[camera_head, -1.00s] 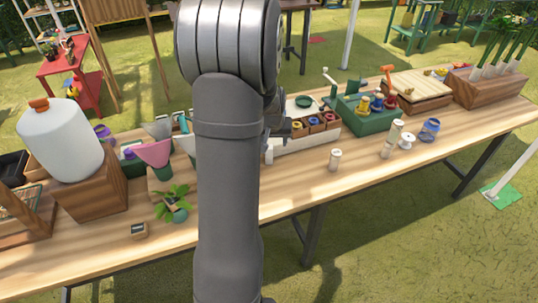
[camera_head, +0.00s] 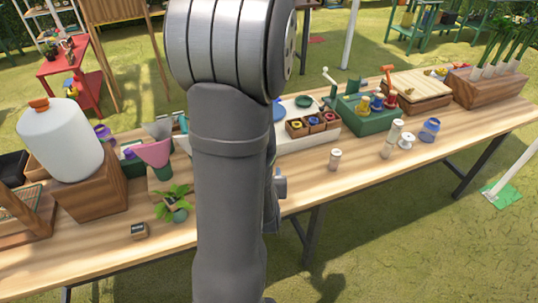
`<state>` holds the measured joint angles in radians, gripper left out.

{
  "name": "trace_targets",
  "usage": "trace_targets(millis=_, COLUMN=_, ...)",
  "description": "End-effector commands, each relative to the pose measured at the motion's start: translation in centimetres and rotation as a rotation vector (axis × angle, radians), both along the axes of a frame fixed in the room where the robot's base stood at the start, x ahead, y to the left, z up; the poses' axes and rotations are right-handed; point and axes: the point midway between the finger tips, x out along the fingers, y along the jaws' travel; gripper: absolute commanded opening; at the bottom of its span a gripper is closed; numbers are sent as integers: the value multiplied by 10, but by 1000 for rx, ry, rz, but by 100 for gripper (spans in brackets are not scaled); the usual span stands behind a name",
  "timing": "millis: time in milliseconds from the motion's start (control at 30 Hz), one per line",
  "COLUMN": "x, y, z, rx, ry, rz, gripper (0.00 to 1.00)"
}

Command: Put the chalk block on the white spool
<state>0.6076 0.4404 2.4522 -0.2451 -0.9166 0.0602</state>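A white spool (camera_head: 406,140) stands on the right half of the wooden table, between a pale cylinder and a blue jar. A small block with a dark face and pale marking (camera_head: 139,230) lies near the table's front left edge; it may be the chalk block, but I cannot tell for sure. My gripper (camera_head: 279,185) is mostly hidden behind my own arm; only a small part shows at the arm's right side, over the front of the table. I cannot see its fingers clearly or whether anything is between them.
A potted plant (camera_head: 174,204) stands near the small block. Pale cylinders (camera_head: 334,160) (camera_head: 392,139) and a blue jar (camera_head: 429,130) stand on the right half. A white tray (camera_head: 310,139) and a green caddy (camera_head: 366,118) stand behind. The front middle table is mostly clear.

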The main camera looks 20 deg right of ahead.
Motion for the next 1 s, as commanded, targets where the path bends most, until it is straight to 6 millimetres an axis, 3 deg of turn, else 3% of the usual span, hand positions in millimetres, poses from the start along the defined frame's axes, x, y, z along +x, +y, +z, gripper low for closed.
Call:
trace_targets(millis=167, x=5, y=0, z=0, rx=-2, ry=-22, rz=4, gripper=51)
trace_targets(millis=700, x=88, y=-35, z=-39, rx=-3, ry=-18, rz=3, gripper=51)
trace_targets(millis=1000, x=107, y=-45, z=-48, rx=-2, ry=-19, rz=2, gripper=51)
